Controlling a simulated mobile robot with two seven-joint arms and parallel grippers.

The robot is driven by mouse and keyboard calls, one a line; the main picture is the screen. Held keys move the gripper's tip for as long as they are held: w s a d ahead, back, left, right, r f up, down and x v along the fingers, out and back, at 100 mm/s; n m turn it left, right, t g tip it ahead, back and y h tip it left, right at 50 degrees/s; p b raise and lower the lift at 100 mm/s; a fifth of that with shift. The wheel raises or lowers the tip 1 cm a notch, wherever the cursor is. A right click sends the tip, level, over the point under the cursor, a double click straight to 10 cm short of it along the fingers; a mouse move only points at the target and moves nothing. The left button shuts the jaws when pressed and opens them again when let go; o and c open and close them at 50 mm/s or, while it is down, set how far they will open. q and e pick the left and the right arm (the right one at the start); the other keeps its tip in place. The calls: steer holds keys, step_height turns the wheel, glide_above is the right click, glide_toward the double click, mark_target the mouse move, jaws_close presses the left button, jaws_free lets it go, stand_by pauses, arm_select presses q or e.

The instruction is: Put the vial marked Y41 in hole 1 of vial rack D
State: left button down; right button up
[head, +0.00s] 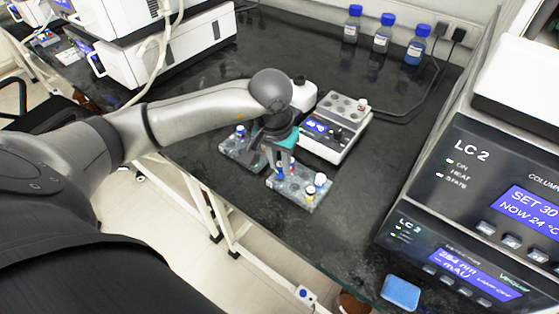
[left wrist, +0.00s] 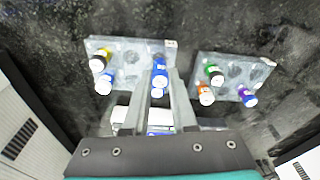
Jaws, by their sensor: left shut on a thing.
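My left gripper (head: 283,158) is over the nearer right rack (head: 315,203) in the head view, fingers pointing down. It is shut on a blue-capped vial (left wrist: 159,76), seen between the fingers in the left wrist view. I cannot tell whether this vial sits in a hole or hangs just above. The same rack (left wrist: 130,52) also holds a yellow-and-black vial (left wrist: 99,61) and another blue vial (left wrist: 105,83). A second rack (left wrist: 236,66) holds green-and-black, orange and purple vials; it is left of the gripper in the head view (head: 232,152). Vial markings and rack letters are unreadable. My right gripper is not in view.
A white block device (head: 337,143) with round wells and one vial stands just behind the racks. Blue-capped bottles (head: 383,33) stand at the back. Large LC 2 units (head: 470,200) fill the right. A blue block (head: 400,292) lies near the front edge.

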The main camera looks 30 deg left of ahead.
arm_select(q)
steer(key=shift+f+b, duration=0.1)
steer(key=shift+b, duration=0.2)
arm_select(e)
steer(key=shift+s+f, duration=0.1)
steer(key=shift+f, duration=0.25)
arm_select(q)
steer(key=shift+a+f+b, duration=0.15)
steer(key=shift+f+b, duration=0.15)
steer(key=shift+b, duration=0.1)
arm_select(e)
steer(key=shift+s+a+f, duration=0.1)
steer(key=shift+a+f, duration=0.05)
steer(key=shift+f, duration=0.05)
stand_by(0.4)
